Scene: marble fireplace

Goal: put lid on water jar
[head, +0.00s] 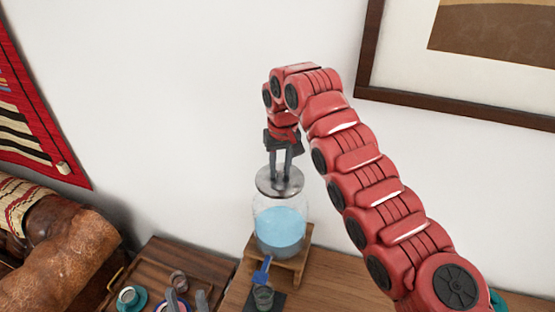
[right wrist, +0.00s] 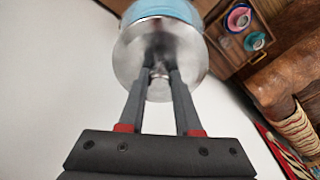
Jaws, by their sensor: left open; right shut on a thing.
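The glass water jar (head: 279,212) holds blue water and stands upright on a wooden stand (head: 295,265). The round silver metal lid (head: 266,184) is at the jar's mouth, roughly level; I cannot tell whether it rests fully on the rim. My right gripper (head: 281,176) points down from above and is shut on the lid's knob. In the right wrist view, its fingers (right wrist: 160,72) pinch the knob, with the lid (right wrist: 130,55) around it and the blue jar (right wrist: 160,8) beyond. My left gripper (head: 187,302) shows its open, empty fingertips at the bottom edge.
A wooden tray (head: 180,262) with a teal cup and saucer (head: 131,298) is at lower left. A blue tap (head: 262,272) and a small dark glass (head: 263,297) are before the jar. A brown leather seat (head: 70,255) stands left. A framed picture (head: 450,105) hangs right.

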